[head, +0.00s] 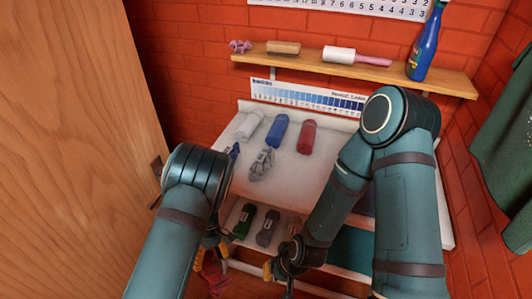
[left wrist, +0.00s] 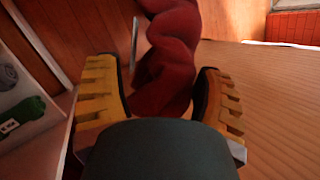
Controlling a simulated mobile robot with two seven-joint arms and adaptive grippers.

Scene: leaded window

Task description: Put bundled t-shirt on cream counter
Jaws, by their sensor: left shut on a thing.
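The bundled t-shirt is a twisted dark red cloth (left wrist: 168,65) between the yellow finger pads of my left gripper (left wrist: 160,98). In the head view only a small red part of it (head: 214,279) shows, low and left of the counter. My left gripper (head: 212,252) is shut on it, mostly hidden by my forearm. The cream counter (head: 312,190) is a pale surface against the brick wall, above and to the right of the held cloth. My right gripper (head: 282,266) is in front of the lower shelf, partly hidden; its opening is unclear.
White (head: 250,125), blue (head: 277,131) and red (head: 307,136) rolls and a grey patterned bundle (head: 261,164) lie on the counter. Its front middle is clear. A lower shelf holds several dark bundles (head: 267,227). A wooden panel (head: 80,130) stands left; a wall shelf (head: 350,72) hangs above.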

